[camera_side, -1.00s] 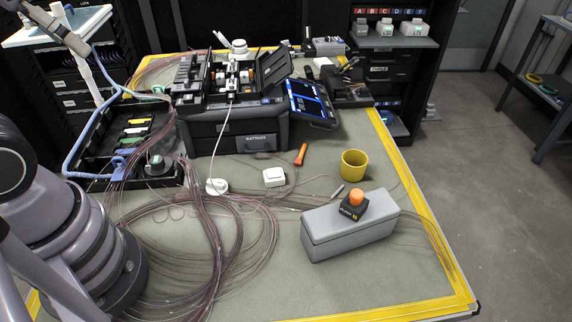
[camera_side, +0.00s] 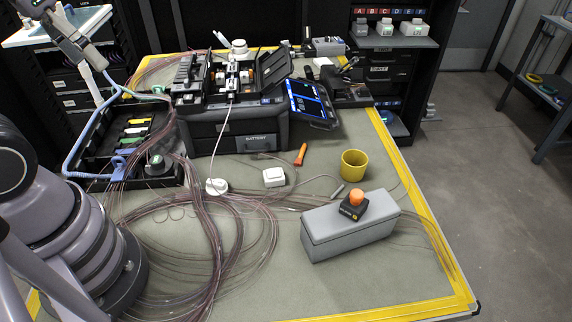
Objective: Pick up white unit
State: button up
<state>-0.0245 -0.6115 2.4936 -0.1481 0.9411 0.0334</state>
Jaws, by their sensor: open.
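A small white box-shaped unit (camera_side: 274,178) lies on the grey-green mat near the middle of the table. A round white piece (camera_side: 216,187) with a white cable rising from it lies to its left. My gripper (camera_side: 90,56) is at the upper left, above the black tray, far from the white unit and touching nothing I can make out. It is open, and I see nothing held in it; its fingers are small and hard to make out.
The black splicing machine (camera_side: 262,143) stands behind the white unit. An orange-handled tool (camera_side: 301,154), a yellow cup (camera_side: 354,164) and a grey box (camera_side: 350,238) with an orange-topped device (camera_side: 354,205) are to the right. Loose fibre coils (camera_side: 215,250) spread across the front left.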

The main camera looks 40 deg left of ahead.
aim_at(277, 173)
jog(key=w+d+f+n+g+h, duration=0.4)
jog(key=w+d+f+n+h, duration=0.6)
jog(key=w+n+h, duration=0.15)
jog(key=w+a+f+n+t+y, duration=0.1)
jog(key=w+a+f+n+t, duration=0.1)
jog(key=f+n, duration=0.3)
jog(key=w+a+f+n+t+y, duration=0.2)
jog(key=f+n+t, duration=0.3)
jog(key=f, duration=0.6)
jog(key=w+a+f+n+t+y, duration=0.1)
jog(key=w+a+f+n+t, duration=0.2)
jog(key=f+n, duration=0.3)
jog(key=shift+w+a+f+t, duration=0.15)
jog(key=shift+a+f+t, duration=0.05)
jog(key=shift+a+f, duration=0.25)
jog(key=shift+w+a+f+t, duration=0.2)
jog(key=shift+a+f, duration=0.1)
jog(key=shift+f, duration=0.2)
jog(key=shift+y, duration=0.25)
jog(key=x, duration=0.8)
jog(key=shift+s+f, duration=0.1)
jog(key=shift+x, duration=2.8)
jog(key=shift+s+d, duration=0.15)
jog(key=shift+d, duration=0.05)
jog(key=c, duration=1.3)
